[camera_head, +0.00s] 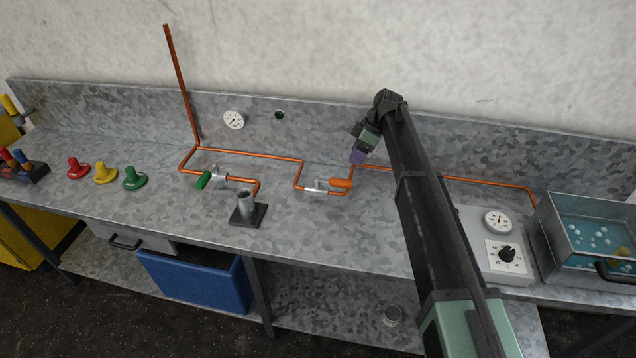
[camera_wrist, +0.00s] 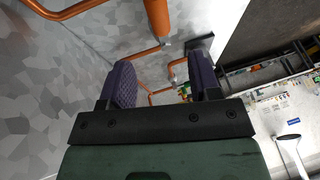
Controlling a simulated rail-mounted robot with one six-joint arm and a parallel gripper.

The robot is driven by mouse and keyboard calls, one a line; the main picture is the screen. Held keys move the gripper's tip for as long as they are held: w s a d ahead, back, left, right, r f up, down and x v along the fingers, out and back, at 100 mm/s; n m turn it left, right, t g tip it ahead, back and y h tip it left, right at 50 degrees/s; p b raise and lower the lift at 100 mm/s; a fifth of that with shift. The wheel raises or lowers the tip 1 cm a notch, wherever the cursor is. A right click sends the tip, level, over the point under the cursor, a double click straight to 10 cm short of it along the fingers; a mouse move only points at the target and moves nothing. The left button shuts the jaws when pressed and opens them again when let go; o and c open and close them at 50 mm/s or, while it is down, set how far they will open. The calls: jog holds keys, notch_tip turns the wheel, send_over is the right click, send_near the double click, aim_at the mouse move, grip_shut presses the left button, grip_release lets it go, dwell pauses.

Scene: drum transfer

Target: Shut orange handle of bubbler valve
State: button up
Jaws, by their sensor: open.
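The orange handle (camera_head: 341,183) belongs to a silver valve (camera_head: 317,188) on the copper pipe, near the middle of the bench. The handle lies roughly in line with the short pipe run beside it. My gripper (camera_head: 358,156) is behind and above the handle in the head view, apart from it. In the wrist view my gripper (camera_wrist: 163,72) shows two purple fingers spread wide with nothing held between them. A thick orange cylinder, seemingly the orange handle (camera_wrist: 157,15), is at the top of that view, beyond the fingertips.
A green-handled valve (camera_head: 204,180) sits on the pipe to the left, near a grey cup on a dark base (camera_head: 247,209). Copper pipe (camera_head: 440,177) runs along the back wall. A bath (camera_head: 590,243) and a dial box (camera_head: 497,245) stand at the right. Colored knobs (camera_head: 104,173) are at left.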

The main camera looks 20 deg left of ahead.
aim_at(343, 180)
jog(key=b+x, duration=1)
jog(key=x, duration=0.1)
jog(key=shift+w+d+f, duration=0.1)
jog(key=shift+d, duration=0.1)
jog(key=shift+c, duration=0.3)
grip_shut()
